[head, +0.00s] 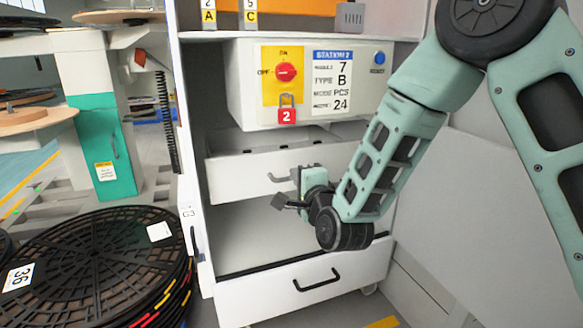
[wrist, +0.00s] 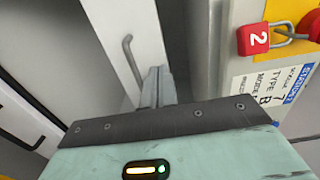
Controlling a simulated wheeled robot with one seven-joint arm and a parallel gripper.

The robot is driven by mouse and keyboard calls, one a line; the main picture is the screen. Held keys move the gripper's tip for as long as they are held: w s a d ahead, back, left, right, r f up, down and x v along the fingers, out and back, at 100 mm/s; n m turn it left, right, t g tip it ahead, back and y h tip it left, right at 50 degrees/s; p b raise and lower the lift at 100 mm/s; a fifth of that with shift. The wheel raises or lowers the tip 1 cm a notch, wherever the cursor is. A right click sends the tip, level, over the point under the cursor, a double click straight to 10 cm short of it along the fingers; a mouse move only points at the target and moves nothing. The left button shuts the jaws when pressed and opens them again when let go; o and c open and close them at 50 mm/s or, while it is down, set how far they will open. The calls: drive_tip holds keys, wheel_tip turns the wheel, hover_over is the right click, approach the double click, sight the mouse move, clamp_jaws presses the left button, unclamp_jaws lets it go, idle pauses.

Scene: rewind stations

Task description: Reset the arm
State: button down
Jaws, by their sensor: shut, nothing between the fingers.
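My green and black arm comes in from the upper right in the head view and bends down, with its wrist in front of the cabinet. My gripper (head: 298,175) is beside the handle (head: 281,179) of the upper drawer (head: 240,175). In the wrist view my gripper (wrist: 158,86) shows its fingers together and empty, just right of the same handle (wrist: 131,60). Whether a finger touches the handle I cannot tell. The upper drawer is partly open. My wrist hides part of its front.
The lower drawer (head: 318,290) stands open below my wrist. Above is a control box (head: 240,90) with a red switch (head: 286,72) and a red padlock (head: 287,116). Black reels (head: 90,265) are stacked at lower left. A grey panel (head: 480,190) stands at right.

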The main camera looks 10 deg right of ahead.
drive_tip(key=s+a+f+n+g+y, duration=0.1)
drive_tip(key=s+a+f+n+g, duration=0.1)
drive_tip(key=s+a+n+g, duration=0.35)
drive_tip(key=s+a+f+n+g+y, duration=0.2)
drive_tip(key=s+n+g, duration=0.2)
drive_tip(key=s+n, duration=0.4)
drive_tip(key=s+d+n+g+h, duration=0.2)
drive_tip(key=s+n+g, duration=0.1)
drive_tip(key=s, duration=0.5)
drive_tip(key=s+d+n+g+h, duration=0.15)
drive_tip(key=s+n, duration=0.25)
drive_tip(key=s, duration=0.4)
drive_tip(key=s+d+n+g+h, duration=0.2)
drive_tip(key=s+d+n+g, duration=0.15)
drive_tip(key=s, duration=0.35)
wheel_tip(320, 180, up, 37)
drive_tip(key=p, duration=3.7)
drive_tip(key=shift+s, duration=0.45)
